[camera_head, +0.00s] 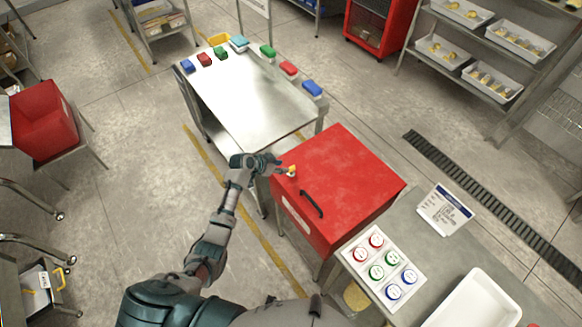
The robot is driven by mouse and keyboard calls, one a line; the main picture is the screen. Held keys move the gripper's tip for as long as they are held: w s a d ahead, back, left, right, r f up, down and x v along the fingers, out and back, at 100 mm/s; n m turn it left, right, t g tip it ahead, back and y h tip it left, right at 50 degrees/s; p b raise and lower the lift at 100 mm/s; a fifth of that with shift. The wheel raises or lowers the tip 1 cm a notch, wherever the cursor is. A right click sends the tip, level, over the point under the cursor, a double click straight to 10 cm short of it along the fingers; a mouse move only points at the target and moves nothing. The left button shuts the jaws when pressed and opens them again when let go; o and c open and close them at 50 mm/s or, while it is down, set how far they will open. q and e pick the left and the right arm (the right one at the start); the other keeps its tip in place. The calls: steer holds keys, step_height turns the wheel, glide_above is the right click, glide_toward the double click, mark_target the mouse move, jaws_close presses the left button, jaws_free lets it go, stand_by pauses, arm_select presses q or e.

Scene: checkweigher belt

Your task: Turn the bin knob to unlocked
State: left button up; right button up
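The red bin (345,175) stands at the centre right, with a black handle (312,204) on its lid. A small yellow and white knob (292,172) sits at the lid's left corner. My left gripper (279,168) is at the knob's left side, with its fingertips very close to it or touching it. The fingers are too small to tell whether they are open or closed around the knob. The knob's lock marking cannot be read. My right gripper is not in view.
A steel table (245,100) with several coloured blocks stands behind the bin. At the front right, a counter holds a panel of numbered round buttons (384,265), a printed card (446,210) and a white tray (474,303). Open floor lies to the left.

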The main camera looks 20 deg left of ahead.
mark_target(290, 168)
arm_select(q)
steer(key=b+x, duration=0.1)
steer(key=x, duration=0.6)
steer(key=shift+d, duration=0.1)
jaws_close()
